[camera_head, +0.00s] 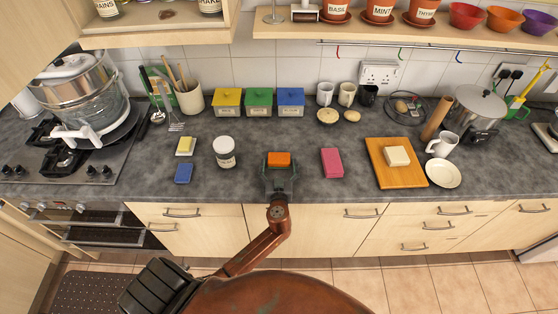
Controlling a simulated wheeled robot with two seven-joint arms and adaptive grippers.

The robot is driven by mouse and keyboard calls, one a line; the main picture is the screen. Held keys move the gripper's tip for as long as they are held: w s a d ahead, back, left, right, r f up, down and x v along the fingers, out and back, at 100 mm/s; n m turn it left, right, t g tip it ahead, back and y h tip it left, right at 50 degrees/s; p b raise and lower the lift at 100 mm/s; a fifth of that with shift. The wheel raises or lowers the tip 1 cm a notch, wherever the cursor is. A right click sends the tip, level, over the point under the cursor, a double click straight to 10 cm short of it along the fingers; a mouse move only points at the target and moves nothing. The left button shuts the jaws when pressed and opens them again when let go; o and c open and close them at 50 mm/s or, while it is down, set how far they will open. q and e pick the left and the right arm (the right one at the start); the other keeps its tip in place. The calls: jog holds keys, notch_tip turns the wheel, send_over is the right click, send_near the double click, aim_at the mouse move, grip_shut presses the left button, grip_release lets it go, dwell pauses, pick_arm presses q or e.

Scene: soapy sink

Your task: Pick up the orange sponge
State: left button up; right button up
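The orange sponge (279,159) lies near the front edge of the grey counter, in the middle of the head view. My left gripper (279,168) is at the sponge, reaching over the counter's front edge. Its dark fingers are spread apart, and the sponge shows between or just beyond their tips. I cannot tell whether the fingers touch the sponge or whether it is lifted. The near part of the sponge is partly hidden by the gripper. My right gripper is not in view.
A blue sponge (183,173) is further left. An orange cutting board (384,177) is further right. Yellow, green and blue boxes (260,101) stand behind, with clear counter between.

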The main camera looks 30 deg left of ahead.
pick_arm(q)
jog(key=c, duration=0.7)
jog(key=shift+c, duration=0.2)
